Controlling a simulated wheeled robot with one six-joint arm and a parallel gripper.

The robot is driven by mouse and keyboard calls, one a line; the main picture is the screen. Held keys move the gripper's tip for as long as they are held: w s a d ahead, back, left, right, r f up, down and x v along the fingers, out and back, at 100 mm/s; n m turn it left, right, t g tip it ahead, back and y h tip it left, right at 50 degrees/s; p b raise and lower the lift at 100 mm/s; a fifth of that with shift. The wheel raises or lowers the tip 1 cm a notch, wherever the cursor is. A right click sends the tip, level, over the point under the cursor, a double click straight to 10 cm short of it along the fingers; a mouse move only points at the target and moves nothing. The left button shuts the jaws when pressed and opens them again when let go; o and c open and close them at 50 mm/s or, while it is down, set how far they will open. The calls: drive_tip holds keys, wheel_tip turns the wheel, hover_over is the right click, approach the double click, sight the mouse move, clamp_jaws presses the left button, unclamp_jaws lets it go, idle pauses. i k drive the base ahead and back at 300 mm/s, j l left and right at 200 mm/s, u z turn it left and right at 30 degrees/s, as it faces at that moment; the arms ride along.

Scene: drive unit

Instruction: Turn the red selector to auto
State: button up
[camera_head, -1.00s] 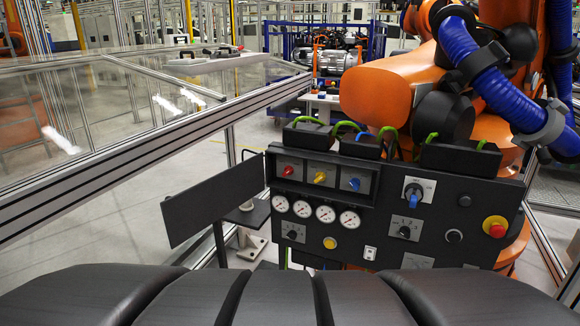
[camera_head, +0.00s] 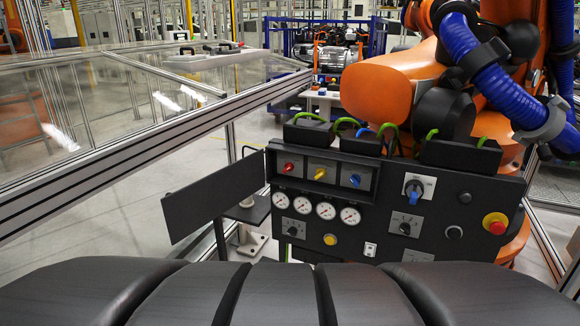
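The red selector (camera_head: 289,167) is a small red knob at the left of a row of three in a recessed box at the upper left of the black control panel (camera_head: 450,191). A yellow knob (camera_head: 320,173) and a blue knob (camera_head: 355,181) sit to its right, each on its own plate. The markings by the red knob are too small to read, so I cannot tell its position. My gripper is not in view.
Below the knobs are several round gauges (camera_head: 326,210) and a yellow button (camera_head: 330,239). To the right are a blue-handled switch (camera_head: 413,192) and a red emergency stop button (camera_head: 497,227). A flat dark plate (camera_head: 213,197) juts out left of the panel. An orange robot arm (camera_head: 395,85) stands behind.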

sight(289, 167)
drive_tip(key=i+j+u, duration=0.1)
drive_tip(key=i+u, duration=0.8)
